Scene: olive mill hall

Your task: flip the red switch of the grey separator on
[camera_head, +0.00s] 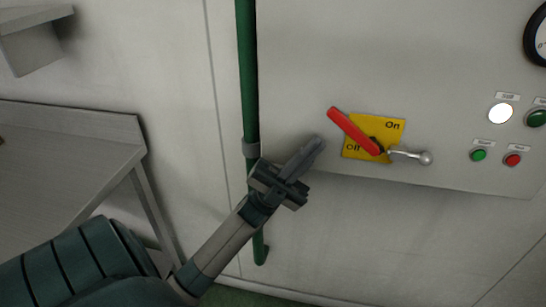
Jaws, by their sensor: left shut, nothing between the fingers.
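The red switch (352,130) is a lever on a yellow plate (388,131) marked "On" at its upper right and "Off" at its lower left. The red bar slants from the plate up to the left, past the plate's edge. The plate is on the grey separator's panel (310,60). A metal handle with a ball end (412,156) sticks out to the right from the plate's lower part. My left gripper (317,146) is shut and empty, its fingertips left of the plate and just below the red bar, apart from it in the picture. My right gripper is out of view.
A green vertical pipe (247,80) runs behind my left gripper. A white lamp (501,113), green button (479,155) and red button (513,160) sit at the panel's right, below a dial (541,40). A grey table (60,150) stands left.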

